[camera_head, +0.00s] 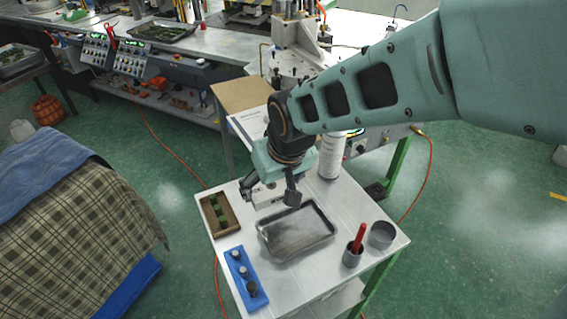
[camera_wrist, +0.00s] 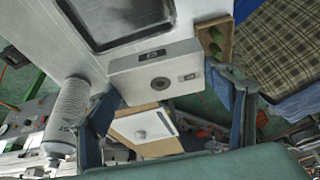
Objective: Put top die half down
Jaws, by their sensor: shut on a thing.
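My gripper (camera_head: 270,189) reaches down over the back left of the white table. Its two fingers show in the wrist view (camera_wrist: 164,98), one on each side of a pale grey die block (camera_wrist: 151,72) with a round dark hole and small dark labels. The gripper is shut on this block, which I take as the top die half. In the head view the block (camera_head: 264,197) is partly hidden by the fingers. It is low at the tabletop (camera_head: 310,268). I cannot tell whether it touches the table or a lower half beneath it.
A metal tray (camera_head: 296,232) lies just in front. A wooden tray with green pieces (camera_head: 219,213) is to the left. A blue holder (camera_head: 245,277), a cup with a red tool (camera_head: 354,253), an empty cup (camera_head: 382,234) and a white spray can (camera_head: 331,158) stand around.

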